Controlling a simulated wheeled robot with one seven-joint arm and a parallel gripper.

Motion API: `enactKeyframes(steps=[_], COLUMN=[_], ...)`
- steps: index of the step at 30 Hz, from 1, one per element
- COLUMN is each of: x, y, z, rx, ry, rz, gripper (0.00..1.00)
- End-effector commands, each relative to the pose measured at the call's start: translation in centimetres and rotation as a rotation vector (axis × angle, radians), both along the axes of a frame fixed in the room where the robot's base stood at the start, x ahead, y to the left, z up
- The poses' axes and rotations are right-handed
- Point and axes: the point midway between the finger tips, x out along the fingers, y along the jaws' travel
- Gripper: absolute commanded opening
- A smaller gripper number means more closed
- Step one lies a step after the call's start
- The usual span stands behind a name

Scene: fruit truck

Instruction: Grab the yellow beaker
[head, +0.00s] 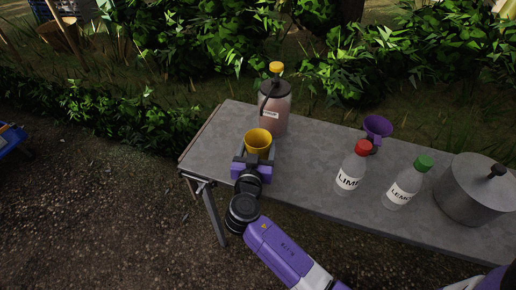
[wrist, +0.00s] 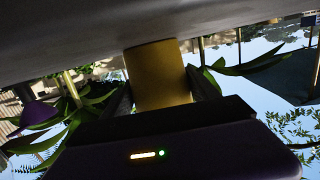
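The yellow beaker (head: 258,141) stands upright near the left end of the grey table, its open mouth facing up. My gripper (head: 258,152) reaches in from the table's front edge, with one finger on each side of the beaker. In the wrist view the beaker (wrist: 158,75) fills the space between the two dark fingers (wrist: 160,88). Its walls look very close to both fingers. I cannot tell whether they press on it. The beaker's lower part is hidden by my gripper in the head view.
A large dispenser with a yellow cap (head: 275,108) stands just behind the beaker. A purple beaker (head: 376,128), a red-capped lime bottle (head: 350,174), a green-capped lemon bottle (head: 404,187) and a metal pot (head: 474,192) stand to the right. The table (head: 312,160) is clear between the beaker and the bottles.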

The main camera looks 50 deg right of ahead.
Motion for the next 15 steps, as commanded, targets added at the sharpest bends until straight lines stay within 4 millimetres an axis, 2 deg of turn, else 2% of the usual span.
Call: enactKeyframes(steps=[1,3,4,5,15], x=[-0.01,0.0,0.01,0.01,0.02], y=[0.01,0.01,0.01,0.01,0.01], z=[0.0,0.01,0.03,0.03,0.25], rx=[0.0,0.0,-0.001,-0.001,0.0], ry=[0.0,0.0,-0.001,-0.001,-0.001], rz=[0.0,0.0,0.0,0.0,0.0], gripper=[0.41,0.27,0.27,0.21,0.21])
